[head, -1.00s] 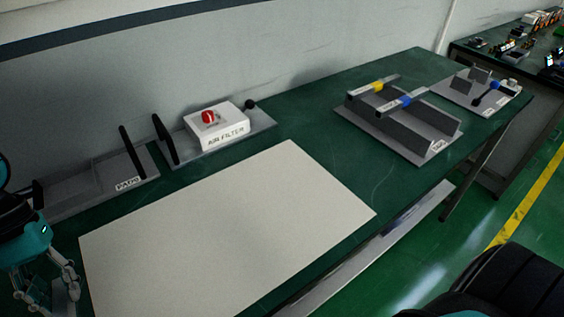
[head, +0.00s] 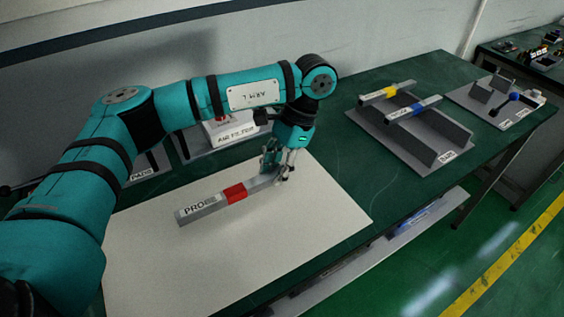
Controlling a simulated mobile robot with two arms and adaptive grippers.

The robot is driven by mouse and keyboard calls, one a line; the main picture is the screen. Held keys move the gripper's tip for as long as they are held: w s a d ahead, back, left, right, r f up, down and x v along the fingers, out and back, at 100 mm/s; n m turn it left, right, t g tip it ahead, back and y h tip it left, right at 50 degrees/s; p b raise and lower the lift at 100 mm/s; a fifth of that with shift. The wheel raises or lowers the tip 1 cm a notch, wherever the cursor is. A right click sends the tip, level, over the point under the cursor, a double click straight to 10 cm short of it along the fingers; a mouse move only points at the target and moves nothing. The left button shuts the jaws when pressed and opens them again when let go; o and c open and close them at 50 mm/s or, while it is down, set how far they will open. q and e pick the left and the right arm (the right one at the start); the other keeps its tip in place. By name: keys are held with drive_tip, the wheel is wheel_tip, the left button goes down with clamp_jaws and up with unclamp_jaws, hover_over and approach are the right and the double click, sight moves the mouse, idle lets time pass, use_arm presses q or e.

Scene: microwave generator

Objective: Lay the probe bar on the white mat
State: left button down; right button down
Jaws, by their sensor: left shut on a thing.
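The probe bar (head: 208,206) is a grey bar with a red band and a label reading PROBE. It shows over the middle of the white mat (head: 325,205) in the head view. My left gripper (head: 281,177) is shut on the bar's far right end, and its fingers hide that end. I cannot tell whether the bar touches the mat or is held just above it. My right gripper is not in view.
A white air filter box (head: 233,132) stands behind my left arm, partly hidden. A grey rack (head: 425,158) holds a yellow-banded bar (head: 388,92) and a blue-banded bar (head: 412,109). A tray with a blue-marked tool (head: 515,97) is farther right. The mat's front is clear.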

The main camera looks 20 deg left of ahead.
use_arm(q)
drive_tip(key=shift+a+f+b, duration=0.15)
drive_tip(key=shift+f+b, duration=0.65)
drive_tip(key=shift+f, duration=0.15)
drive_tip(key=b, duration=0.3)
hover_over(272, 205)
drive_tip(key=f, duration=0.4)
drive_tip(key=shift+w+d+f, duration=0.1)
drive_tip(key=shift+w+d, duration=0.2)
drive_tip(key=shift+w, duration=0.1)
drive_tip(key=shift+f+b, duration=0.65)
drive_tip(key=shift+f, duration=0.55)
drive_tip(key=shift+f+b, duration=0.4)
drive_tip(key=shift+b, duration=0.1)
drive_tip(key=c, duration=1)
unclamp_jaws()
